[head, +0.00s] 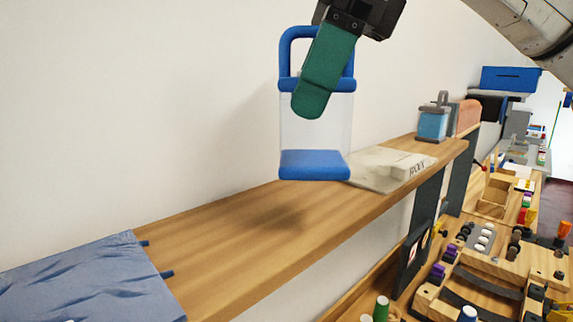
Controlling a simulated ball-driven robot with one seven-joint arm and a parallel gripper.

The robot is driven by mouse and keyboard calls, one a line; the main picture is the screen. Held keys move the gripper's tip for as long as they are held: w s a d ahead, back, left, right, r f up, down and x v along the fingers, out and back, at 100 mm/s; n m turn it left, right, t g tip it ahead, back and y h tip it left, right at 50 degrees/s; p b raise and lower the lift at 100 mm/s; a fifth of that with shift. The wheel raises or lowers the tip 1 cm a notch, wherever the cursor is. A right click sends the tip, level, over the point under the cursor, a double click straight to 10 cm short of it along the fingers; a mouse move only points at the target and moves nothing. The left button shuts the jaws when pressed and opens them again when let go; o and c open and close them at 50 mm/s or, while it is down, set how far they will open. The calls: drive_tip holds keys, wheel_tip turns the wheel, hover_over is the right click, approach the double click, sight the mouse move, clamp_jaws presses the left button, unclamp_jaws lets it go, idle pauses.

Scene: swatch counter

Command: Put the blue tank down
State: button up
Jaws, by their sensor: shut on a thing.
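The blue tank (316,165) has clear walls, a blue base, a blue top rim and a blue handle. The fingers hide part of the handle and rim. The wooden shelf (235,225) has a bare stretch below and left of the tank.
A blue cloth (80,285) covers the shelf's near left end. A pale flat packet (385,168) lies right of the tank. Farther along stands a light-blue container with a grey handle (433,122). A lower bench (500,270) at right is cluttered with small parts.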

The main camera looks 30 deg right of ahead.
sight(286, 145)
drive_tip(key=w+f, duration=0.1)
drive_tip(key=w+a+f+b, duration=0.1)
drive_tip(key=f, duration=0.1)
drive_tip(key=shift+w+a+f+b, duration=0.15)
drive_tip(key=shift+a+f+b, duration=0.05)
drive_tip(key=shift+f+b, duration=0.1)
wheel_tip(286, 145, down, 3)
drive_tip(key=b, duration=0.3)
drive_tip(key=shift+w, duration=0.1)
drive_tip(key=shift+f, duration=0.1)
drive_tip(key=shift+f, duration=0.1)
drive_tip(key=o, duration=1.2)
drive_tip(key=shift+o, duration=0.2)
drive_tip(key=shift+r, duration=0.25)
drive_tip(key=v, duration=1.1)
drive_tip(key=shift+d+r, duration=0.2)
drive_tip(key=shift+r, duration=0.15)
